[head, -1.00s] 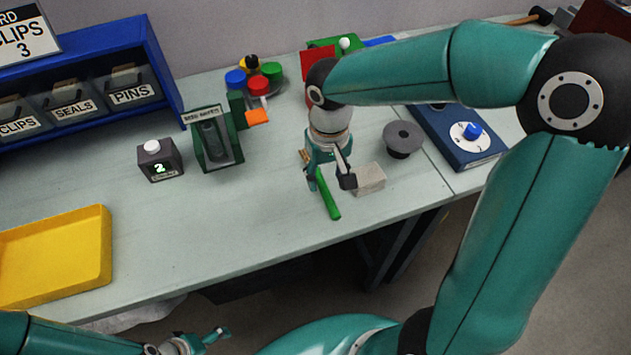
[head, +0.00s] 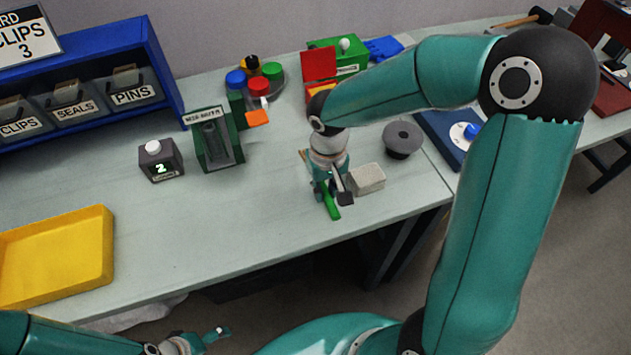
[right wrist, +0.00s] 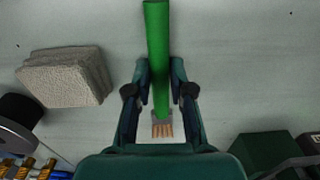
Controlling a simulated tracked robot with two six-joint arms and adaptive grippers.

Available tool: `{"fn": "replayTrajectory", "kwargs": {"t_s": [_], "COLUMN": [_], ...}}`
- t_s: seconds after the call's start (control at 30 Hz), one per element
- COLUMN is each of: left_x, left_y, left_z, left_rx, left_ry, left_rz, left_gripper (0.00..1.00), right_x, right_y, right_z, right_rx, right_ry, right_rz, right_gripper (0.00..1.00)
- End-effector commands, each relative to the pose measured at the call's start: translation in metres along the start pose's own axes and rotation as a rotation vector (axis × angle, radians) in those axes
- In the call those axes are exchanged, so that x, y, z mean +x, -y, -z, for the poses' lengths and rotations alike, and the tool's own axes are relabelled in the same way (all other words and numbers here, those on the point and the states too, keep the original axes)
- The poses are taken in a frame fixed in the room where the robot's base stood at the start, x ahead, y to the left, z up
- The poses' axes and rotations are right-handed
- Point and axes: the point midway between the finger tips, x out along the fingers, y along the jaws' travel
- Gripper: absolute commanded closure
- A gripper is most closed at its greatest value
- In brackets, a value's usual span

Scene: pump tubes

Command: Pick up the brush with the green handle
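The brush has a green handle (head: 332,207) and lies on the bench. In the head view my right gripper (head: 332,196) is low over it and hides most of it. In the right wrist view the handle (right wrist: 157,40) runs between the two fingers of the right gripper (right wrist: 160,75), with pale bristles (right wrist: 162,130) near the palm. The fingers stand close on both sides of the handle, and a thin gap seems to show beside it. My left gripper (head: 215,335) is at the bottom edge of the head view, away from the bench top; its finger opening is unclear.
A grey block (head: 367,180) lies close to the right of the right gripper; a dark round spool (head: 402,140) stands behind it. A green holder (head: 215,145), counter box (head: 160,160) and yellow tray (head: 60,255) are to the left. Bench between tray and brush is clear.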

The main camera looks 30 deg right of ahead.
Motion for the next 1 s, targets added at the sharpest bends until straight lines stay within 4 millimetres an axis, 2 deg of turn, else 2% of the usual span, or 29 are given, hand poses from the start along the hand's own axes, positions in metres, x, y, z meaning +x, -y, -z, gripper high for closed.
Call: {"fn": "replayTrajectory", "kwargs": {"t_s": [0.03,0.1,0.47,0.63,0.77,0.87,1.0], "left_x": [0.000,0.000,0.000,-0.001,-0.001,-0.002,-0.003], "left_y": [0.000,0.000,0.000,0.000,0.000,-0.001,-0.001], "left_z": [0.000,0.000,0.000,0.000,0.000,0.000,0.000], "left_rx": [0.000,0.000,0.000,0.000,0.000,0.000,0.000], "left_ry": [0.000,0.000,0.000,0.000,0.000,0.000,0.000], "left_rz": [0.000,0.000,0.000,0.000,0.000,0.000,0.000], "left_gripper": [0.14,0.14,0.14,0.14,0.14,0.14,0.14], "right_x": [0.000,0.000,-0.002,-0.012,-0.028,-0.046,-0.084], "right_y": [0.000,0.000,0.000,0.000,0.001,0.001,0.001], "right_z": [0.000,0.000,0.000,0.001,0.001,0.002,0.002], "right_rx": [0.000,0.000,0.000,0.001,0.000,0.000,-0.001], "right_ry": [0.000,0.000,-0.001,-0.004,-0.005,-0.007,-0.009], "right_rz": [0.000,0.000,0.000,0.000,0.001,0.001,0.002], "right_gripper": [0.92,1.00,1.00,1.00,1.00,1.00,1.00]}}
